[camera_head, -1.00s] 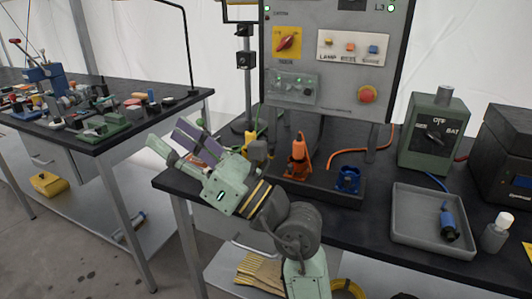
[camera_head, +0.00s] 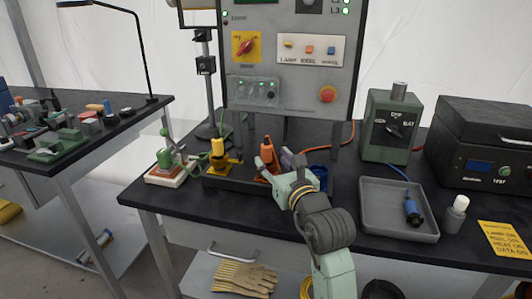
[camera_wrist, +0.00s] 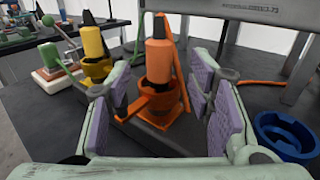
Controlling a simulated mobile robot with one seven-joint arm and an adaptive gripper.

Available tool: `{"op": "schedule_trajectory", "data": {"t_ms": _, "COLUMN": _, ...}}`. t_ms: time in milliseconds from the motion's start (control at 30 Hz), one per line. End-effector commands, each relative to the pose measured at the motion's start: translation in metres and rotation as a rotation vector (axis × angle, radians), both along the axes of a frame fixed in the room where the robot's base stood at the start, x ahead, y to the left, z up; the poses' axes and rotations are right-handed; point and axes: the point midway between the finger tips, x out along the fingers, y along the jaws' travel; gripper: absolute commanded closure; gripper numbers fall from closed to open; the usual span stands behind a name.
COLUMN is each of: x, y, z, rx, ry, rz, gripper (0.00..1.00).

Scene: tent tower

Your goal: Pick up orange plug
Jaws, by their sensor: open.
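The orange plug (camera_wrist: 158,62) stands upright in an orange holder (camera_wrist: 160,104) in the wrist view. In the head view the plug (camera_head: 267,152) is just beyond my gripper (camera_head: 280,168), which partly hides its holder. My gripper (camera_wrist: 160,125) is open, with its purple-padded fingers to the left and right of the plug and holder. The fingers seem nearer to the camera than the plug, and I see no contact. An orange cable rises behind the plug.
A yellow plug (camera_head: 217,150) stands left in a yellow holder, and an empty-looking blue holder (camera_wrist: 288,134) lies right. A grey tray (camera_head: 372,222) holds a blue plug (camera_head: 412,212). The control panel (camera_head: 290,60) rises behind.

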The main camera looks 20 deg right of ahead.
Motion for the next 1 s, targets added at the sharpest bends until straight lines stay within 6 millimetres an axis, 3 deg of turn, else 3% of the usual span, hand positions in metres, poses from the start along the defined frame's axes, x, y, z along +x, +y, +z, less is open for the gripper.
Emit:
{"op": "schedule_trajectory", "data": {"t_ms": 233, "x": 0.036, "y": 0.002, "z": 0.002, "rx": 0.000, "ry": 0.001, "rz": 0.002, "gripper": 0.52}}
{"op": "schedule_trajectory", "data": {"t_ms": 400, "x": 0.051, "y": 0.002, "z": 0.001, "rx": 0.001, "ry": 0.000, "rz": 0.002, "gripper": 0.52}}
{"op": "schedule_trajectory", "data": {"t_ms": 633, "x": 0.053, "y": 0.002, "z": 0.000, "rx": 0.001, "ry": 0.000, "rz": 0.001, "gripper": 0.52}}
{"op": "schedule_trajectory", "data": {"t_ms": 1000, "x": 0.052, "y": 0.002, "z": 0.000, "rx": 0.001, "ry": -0.001, "rz": 0.001, "gripper": 0.76}}
